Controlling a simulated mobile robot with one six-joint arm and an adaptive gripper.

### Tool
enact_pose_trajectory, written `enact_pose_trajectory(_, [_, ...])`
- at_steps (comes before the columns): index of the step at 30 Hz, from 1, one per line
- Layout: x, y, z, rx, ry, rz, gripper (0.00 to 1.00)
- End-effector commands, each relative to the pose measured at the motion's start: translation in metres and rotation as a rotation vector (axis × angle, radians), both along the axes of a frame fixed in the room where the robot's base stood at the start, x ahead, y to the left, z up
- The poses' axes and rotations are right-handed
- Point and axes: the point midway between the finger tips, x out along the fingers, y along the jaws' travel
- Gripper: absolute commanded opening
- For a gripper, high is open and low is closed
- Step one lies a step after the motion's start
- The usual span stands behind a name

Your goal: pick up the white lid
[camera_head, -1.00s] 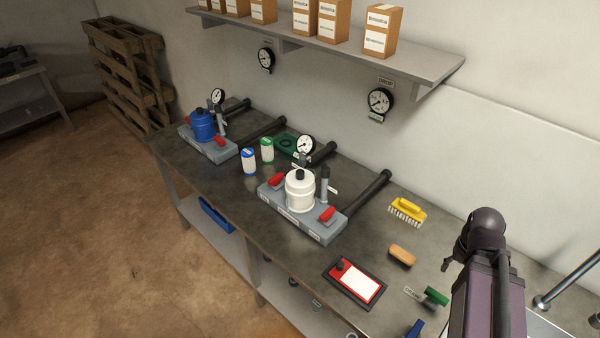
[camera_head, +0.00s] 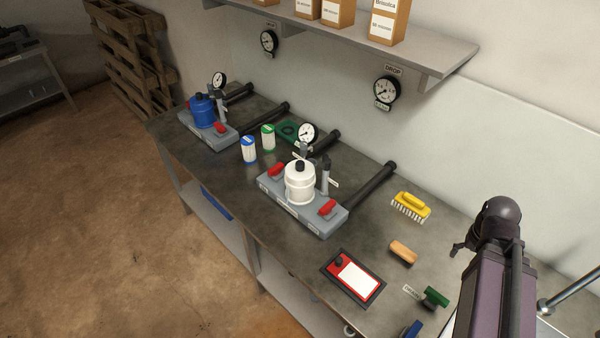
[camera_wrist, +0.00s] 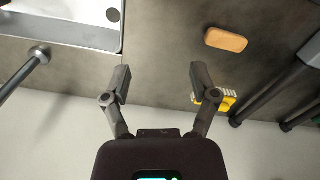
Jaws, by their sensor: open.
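The white lid (camera_head: 300,170) appears to be the top of the white canister (camera_head: 300,189) on the grey manifold block in the middle of the bench, with a black knob on it. A red handle sits on each side of it. My gripper (camera_wrist: 158,82) is open and empty in the wrist view, above the bench near the wall. The wrist view does not show the lid. In the head view my arm is at the right, well apart from the canister, and the fingertips are hard to make out.
A gauge (camera_head: 308,133) and black pipes stand behind the canister. A blue canister (camera_head: 203,110) is further left. A yellow brush (camera_head: 411,206), a tan block (camera_head: 403,252) and a red-and-white panel (camera_head: 353,277) lie on the bench to the right. A shelf (camera_head: 430,55) with boxes overhangs the back.

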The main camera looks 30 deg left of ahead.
Motion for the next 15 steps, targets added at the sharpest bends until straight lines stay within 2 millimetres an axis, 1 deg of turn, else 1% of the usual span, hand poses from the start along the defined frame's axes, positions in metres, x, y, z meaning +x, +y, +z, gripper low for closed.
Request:
enact_pose_trajectory(5, [0.006, 0.008, -0.002, -0.022, -0.012, -0.002, 0.83])
enact_pose_trajectory(7, [0.009, 0.014, -0.004, -0.041, -0.021, -0.006, 0.83])
enact_pose_trajectory(11, [0.019, 0.032, -0.007, -0.087, -0.051, -0.02, 0.83])
enact_pose_trajectory(15, [0.032, 0.056, -0.01, -0.148, -0.102, -0.033, 0.83])
